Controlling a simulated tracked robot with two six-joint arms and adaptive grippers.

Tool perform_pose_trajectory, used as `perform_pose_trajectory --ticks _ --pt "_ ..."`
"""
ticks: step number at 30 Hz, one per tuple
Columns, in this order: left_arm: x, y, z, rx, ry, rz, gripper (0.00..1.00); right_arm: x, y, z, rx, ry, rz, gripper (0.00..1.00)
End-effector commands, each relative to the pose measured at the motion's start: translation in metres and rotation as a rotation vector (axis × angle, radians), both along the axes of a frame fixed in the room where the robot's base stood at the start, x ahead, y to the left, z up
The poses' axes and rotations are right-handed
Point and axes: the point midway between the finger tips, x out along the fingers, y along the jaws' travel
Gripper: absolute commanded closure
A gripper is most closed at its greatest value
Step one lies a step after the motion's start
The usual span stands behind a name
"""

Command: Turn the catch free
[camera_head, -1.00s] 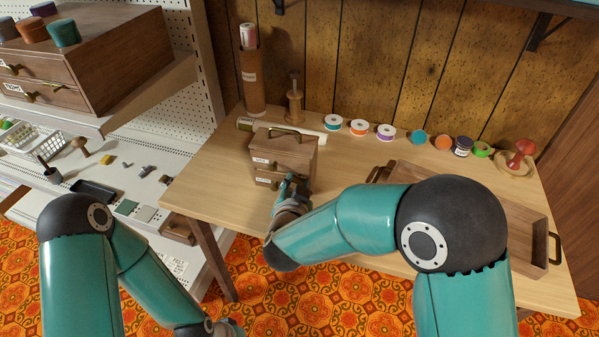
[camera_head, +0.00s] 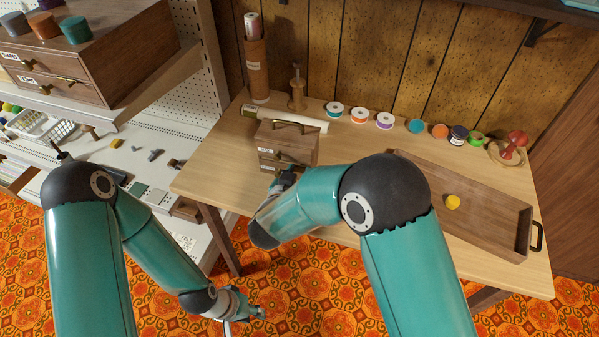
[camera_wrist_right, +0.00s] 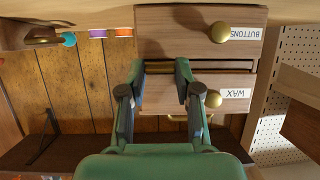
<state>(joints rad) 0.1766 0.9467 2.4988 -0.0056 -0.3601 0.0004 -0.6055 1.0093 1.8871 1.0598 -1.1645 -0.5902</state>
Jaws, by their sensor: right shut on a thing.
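The small wooden chest (camera_head: 288,140) stands on the table with a handle on top. In the right wrist view, which is upside down, its WAX drawer (camera_wrist_right: 175,92) and BUTTONS drawer (camera_wrist_right: 175,30) each have a round brass knob. A brass bar, the catch (camera_wrist_right: 160,68), lies at the line between them. My right gripper (camera_wrist_right: 161,75) has its fingers at either side of this bar and is shut on it. In the head view my forearm mostly hides this gripper (camera_head: 285,180). My left gripper (camera_head: 262,313) hangs low over the carpet, empty; its jaws are too small to read.
A wooden tray (camera_head: 510,240) with a yellow round piece (camera_head: 452,202) lies at the right. Several thread spools line the back wall. A white roll (camera_head: 290,118) lies behind the chest. A shelf (camera_head: 150,165) with small goods stands at the left.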

Motion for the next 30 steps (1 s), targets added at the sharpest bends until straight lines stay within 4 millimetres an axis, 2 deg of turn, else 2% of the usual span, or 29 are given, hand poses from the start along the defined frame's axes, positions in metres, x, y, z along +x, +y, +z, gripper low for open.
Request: perform_pose_trajectory --ticks 1,5,6,10,22,26,30 --pt "0.000 0.000 -0.001 0.000 0.000 0.000 0.65 -0.003 -0.003 -0.008 -0.003 0.018 -0.006 1.00" --pt "0.000 0.000 -0.001 0.000 0.000 0.000 0.65 -0.003 -0.003 -0.008 -0.002 0.019 -0.006 1.00" --pt "0.000 0.000 -0.001 0.000 0.000 0.000 0.65 -0.003 -0.003 -0.008 -0.002 0.019 -0.006 0.64" --pt "0.000 0.000 -0.001 0.000 0.000 0.000 0.65 -0.002 -0.003 -0.006 -0.001 0.015 -0.005 0.42" --pt "0.000 0.000 0.000 0.000 0.000 0.000 0.65 -0.001 -0.001 0.003 0.001 0.004 -0.002 0.42" --pt "0.000 0.000 0.000 0.000 0.000 0.000 0.65 -0.001 -0.001 0.018 0.004 0.002 -0.003 0.42" --pt "0.000 0.000 0.000 0.000 0.000 0.000 0.65 -0.001 -0.001 0.043 0.004 0.001 -0.002 0.42"
